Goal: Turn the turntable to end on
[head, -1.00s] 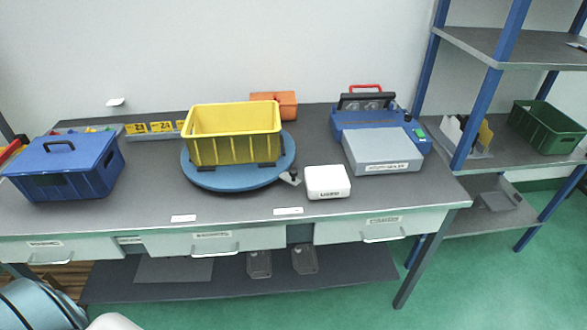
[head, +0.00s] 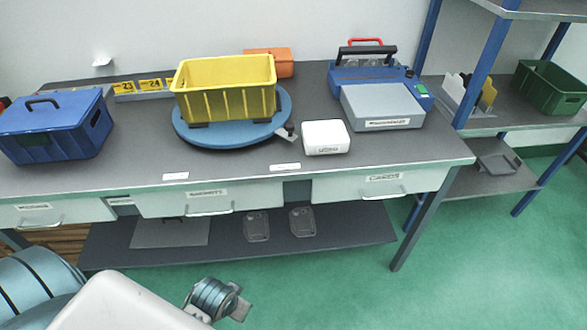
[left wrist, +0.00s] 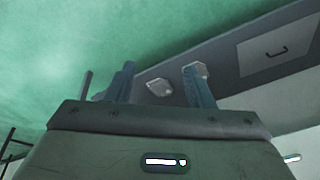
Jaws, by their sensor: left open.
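The turntable (head: 190,137) is a round blue disc on the workbench, left of centre in the head view. A yellow crate (head: 230,98) stands upright on it on dark blocks. A small grey fitting (head: 285,134) shows at the disc's front right edge. In the left wrist view my left gripper (left wrist: 160,76) is open, its two fingers apart with nothing between them. It faces the green floor and the bench's lower shelf, away from the turntable. In the head view, parts of my left arm show at the bottom left. My right gripper is out of view.
A white box (head: 326,138) stands close right of the turntable. A grey box (head: 383,106) and a blue case (head: 345,74) are further right. A blue lidded bin (head: 52,128) stands left and an orange box (head: 270,62) behind. The bench top in front of the disc is mostly clear.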

